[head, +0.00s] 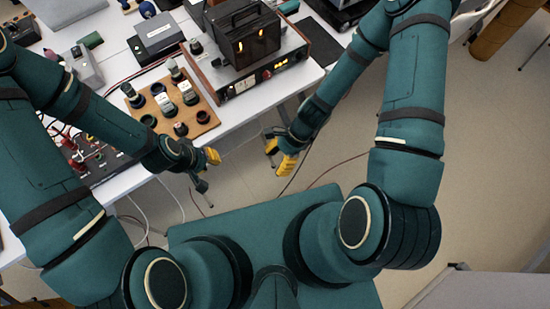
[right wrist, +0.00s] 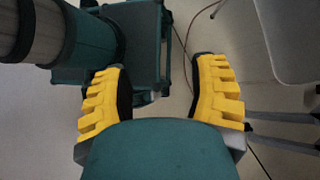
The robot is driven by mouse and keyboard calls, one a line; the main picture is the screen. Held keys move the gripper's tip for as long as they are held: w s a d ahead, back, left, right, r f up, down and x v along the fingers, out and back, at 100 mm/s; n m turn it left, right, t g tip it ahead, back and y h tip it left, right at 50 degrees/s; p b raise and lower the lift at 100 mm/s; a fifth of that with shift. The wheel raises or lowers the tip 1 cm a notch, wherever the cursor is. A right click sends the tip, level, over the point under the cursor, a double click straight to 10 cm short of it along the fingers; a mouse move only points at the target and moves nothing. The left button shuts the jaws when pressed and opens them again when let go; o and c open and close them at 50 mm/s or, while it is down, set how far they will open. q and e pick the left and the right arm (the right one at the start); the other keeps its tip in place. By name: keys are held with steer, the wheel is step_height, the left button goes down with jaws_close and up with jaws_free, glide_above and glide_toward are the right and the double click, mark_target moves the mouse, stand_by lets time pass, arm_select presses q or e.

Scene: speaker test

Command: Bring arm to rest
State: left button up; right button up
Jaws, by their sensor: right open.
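My right gripper (head: 279,156) is open and empty, hanging over the floor to the right of the table's front edge. In the right wrist view its two yellow-padded fingers (right wrist: 161,92) stand wide apart with nothing between them. My left gripper (head: 207,168) is near the table's front edge, left of the right gripper. One yellow pad shows on it; its other finger is hard to make out, so its opening is unclear. No object shows in it. Both arms are bent, with the forearms reaching forward.
The white table (head: 128,180) carries a wooden board (head: 160,93) with several small parts, an amplifier with a dark cage (head: 243,34), a grey box (head: 158,37) and a wired panel (head: 82,155). Cables (head: 325,172) cross the floor. Floor at right (head: 480,150) is clear; a grey surface (head: 480,290) stands lower right.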

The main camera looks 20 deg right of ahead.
steer(key=shift+w+a+r+m+y, duration=0.1)
steer(key=shift+a+m+y, duration=0.2)
steer(key=shift+m, duration=0.5)
steer(key=w+r+n+t+h, duration=0.1)
steer(key=n, duration=0.4)
steer(key=w+d+r+n+t+h, duration=0.1)
steer(key=n+t, duration=0.1)
steer(key=n, duration=0.4)
steer(key=w+r+n+t+h, duration=0.1)
steer(key=n, duration=0.4)
steer(key=shift+w+d+r+n+t+h, duration=0.1)
steer(key=shift+w+d+n+t+h, duration=0.2)
steer(key=shift+t+h, duration=0.1)
steer(key=shift+s, duration=0.1)
